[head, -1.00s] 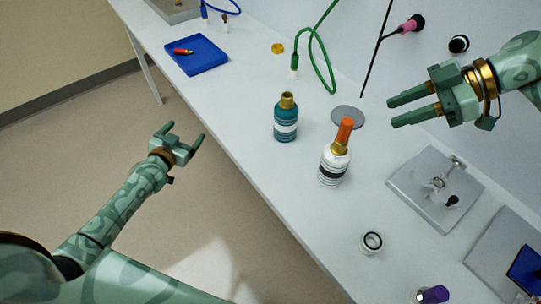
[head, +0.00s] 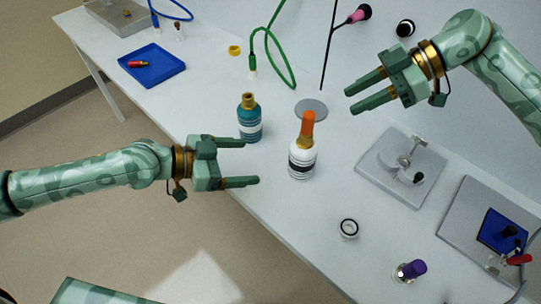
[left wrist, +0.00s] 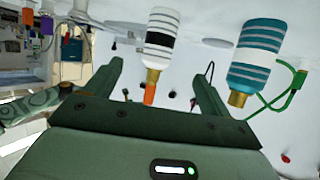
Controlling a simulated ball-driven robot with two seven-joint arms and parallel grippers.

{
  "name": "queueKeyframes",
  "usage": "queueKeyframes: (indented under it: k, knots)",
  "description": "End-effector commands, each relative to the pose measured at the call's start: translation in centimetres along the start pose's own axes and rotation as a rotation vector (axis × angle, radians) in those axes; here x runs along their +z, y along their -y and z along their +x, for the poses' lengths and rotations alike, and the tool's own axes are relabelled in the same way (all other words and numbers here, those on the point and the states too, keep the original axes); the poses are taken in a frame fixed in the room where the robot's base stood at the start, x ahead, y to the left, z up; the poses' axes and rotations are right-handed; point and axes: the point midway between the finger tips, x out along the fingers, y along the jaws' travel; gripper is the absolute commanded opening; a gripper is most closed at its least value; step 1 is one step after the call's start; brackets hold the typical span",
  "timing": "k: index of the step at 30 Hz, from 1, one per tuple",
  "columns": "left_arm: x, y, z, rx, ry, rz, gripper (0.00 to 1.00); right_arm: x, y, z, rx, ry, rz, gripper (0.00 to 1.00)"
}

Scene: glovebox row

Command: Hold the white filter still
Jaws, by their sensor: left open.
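The white filter (head: 301,165) is a bottle shape with dark bands, a gold neck and an orange top. It stands upright on the bench in the head view. In the left wrist view the white filter (left wrist: 161,40) appears upside down, beyond and between my fingers. My left gripper (head: 250,162) is open and empty, pointing at the filter from the left, with a gap between them. Its fingers also show in the left wrist view (left wrist: 157,80). My right gripper (head: 350,99) is open and empty, above the bench to the filter's upper right.
A teal striped bottle (head: 249,122) stands close to my left gripper's upper finger. A grey disc (head: 311,108) lies behind the filter. A metal fixture plate (head: 375,171) is to the right, with a white ring (head: 349,228) and a purple-capped item (head: 411,270) in front.

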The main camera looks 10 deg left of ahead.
Motion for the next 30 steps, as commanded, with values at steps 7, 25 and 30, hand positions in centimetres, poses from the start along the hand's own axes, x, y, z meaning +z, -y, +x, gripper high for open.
queueKeyframes:
  k: [7, 25, 30]
  knots:
    - [-0.1, -0.1, 3.2, 0.001, -0.004, -0.001, 0.83, 0.0, 0.0, 0.0, 0.0, 0.0, 0.0, 0.36]
    - [-0.1, 0.1, 15.3, -0.002, -0.003, 0.001, 0.83, 0.0, 0.0, 0.0, 0.0, 0.0, 0.0, 0.36]
    - [-0.1, 0.1, 16.2, -0.002, -0.002, 0.001, 0.83, 0.0, 0.0, 0.0, 0.0, 0.0, 0.0, 0.36]
